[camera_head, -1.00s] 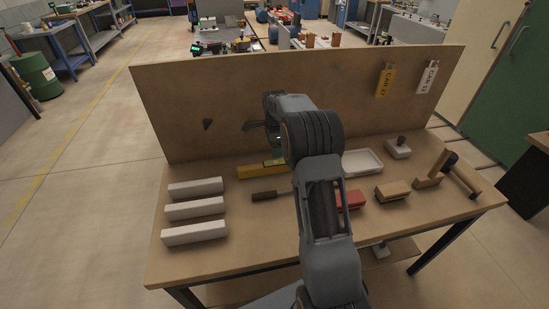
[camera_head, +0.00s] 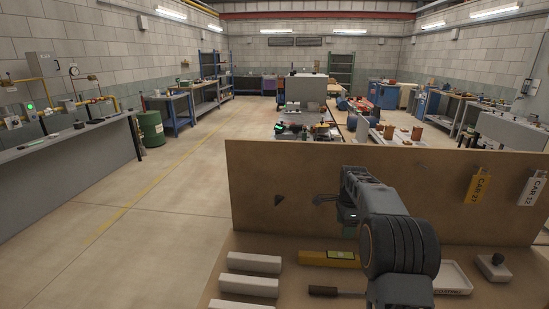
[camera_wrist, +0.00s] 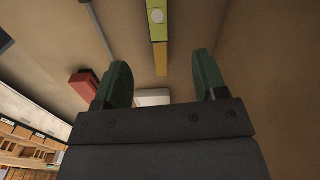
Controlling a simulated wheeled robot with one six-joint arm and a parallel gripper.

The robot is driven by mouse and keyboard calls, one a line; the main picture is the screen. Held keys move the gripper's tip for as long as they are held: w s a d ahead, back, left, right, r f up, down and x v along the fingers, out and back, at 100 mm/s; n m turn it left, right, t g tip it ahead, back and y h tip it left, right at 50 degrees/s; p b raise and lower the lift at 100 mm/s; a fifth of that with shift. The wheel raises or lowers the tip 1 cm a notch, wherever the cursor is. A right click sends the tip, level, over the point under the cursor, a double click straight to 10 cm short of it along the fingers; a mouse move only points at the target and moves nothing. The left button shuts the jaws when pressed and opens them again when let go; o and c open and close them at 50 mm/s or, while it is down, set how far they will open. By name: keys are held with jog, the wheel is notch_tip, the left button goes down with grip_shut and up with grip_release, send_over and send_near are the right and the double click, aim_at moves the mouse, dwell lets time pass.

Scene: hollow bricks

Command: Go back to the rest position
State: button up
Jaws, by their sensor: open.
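My gripper (camera_head: 335,200) is raised over the workbench, in front of its upright back board (camera_head: 270,175). In the wrist view my gripper (camera_wrist: 163,82) shows two green fingers spread apart with nothing between them. Part of the gripper is hidden behind my own arm in the head view.
On the bench lie white bricks (camera_head: 254,263), a yellow level (camera_head: 328,258), a dark-handled tool (camera_head: 335,292) and a white tray (camera_head: 452,278). A red block (camera_wrist: 84,85) shows in the wrist view. A yellow tag (camera_head: 478,188) hangs on the board.

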jog(key=s+a+r+n+t, duration=0.1)
jog(key=s+a+n, duration=0.3)
jog(key=s, duration=0.5)
jog(key=s+a+r+n+t, duration=0.1)
jog(key=s+a+n, duration=0.3)
jog(key=s+n, duration=0.4)
jog(key=s+a+r+n+t, duration=0.1)
jog(key=s+a+n, duration=0.3)
jog(key=s+n, duration=0.3)
jog(key=s, duration=0.5)
jog(key=shift+a+r, duration=0.2)
jog(key=shift+r, duration=0.2)
